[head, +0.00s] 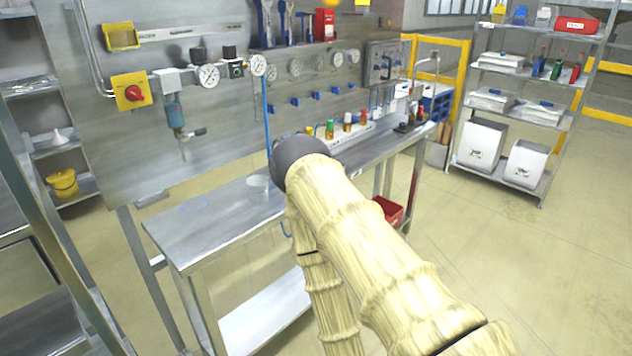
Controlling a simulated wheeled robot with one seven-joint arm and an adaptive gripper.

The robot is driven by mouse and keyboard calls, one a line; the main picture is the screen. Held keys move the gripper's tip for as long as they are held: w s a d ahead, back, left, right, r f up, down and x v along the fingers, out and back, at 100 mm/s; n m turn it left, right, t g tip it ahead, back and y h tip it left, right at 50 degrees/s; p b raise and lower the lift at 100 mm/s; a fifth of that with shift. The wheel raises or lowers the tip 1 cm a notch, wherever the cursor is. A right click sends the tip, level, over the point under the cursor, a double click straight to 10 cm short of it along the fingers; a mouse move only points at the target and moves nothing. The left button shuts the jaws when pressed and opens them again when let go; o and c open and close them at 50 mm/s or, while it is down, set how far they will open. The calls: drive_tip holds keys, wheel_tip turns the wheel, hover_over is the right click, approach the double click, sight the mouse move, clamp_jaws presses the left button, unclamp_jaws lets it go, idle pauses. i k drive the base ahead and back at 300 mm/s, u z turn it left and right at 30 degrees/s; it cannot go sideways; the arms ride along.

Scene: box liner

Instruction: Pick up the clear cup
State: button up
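A small pale, translucent cup (257,184) stands upright on the steel workbench (165,232). It looks like the clear cup, but it is small in the picture. My arm reaches in from the lower right in a yellowish cover, and its dark rounded part is just right of the cup in the picture. My gripper cannot be made out; my arm may hide it.
A faint bluish ring (195,204) lies on the bench left of the cup; I cannot tell what it is. A panel with gauges (208,76) rises behind the bench. A red bin (388,211) is partly behind my arm. Shelves stand at the right.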

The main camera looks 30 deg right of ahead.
sight(258, 184)
drive_tip(key=z, duration=0.5)
drive_tip(key=k, duration=1)
drive_tip(key=u, duration=1.05)
drive_tip(key=i, duration=2.1)
drive_tip(key=z, duration=0.6)
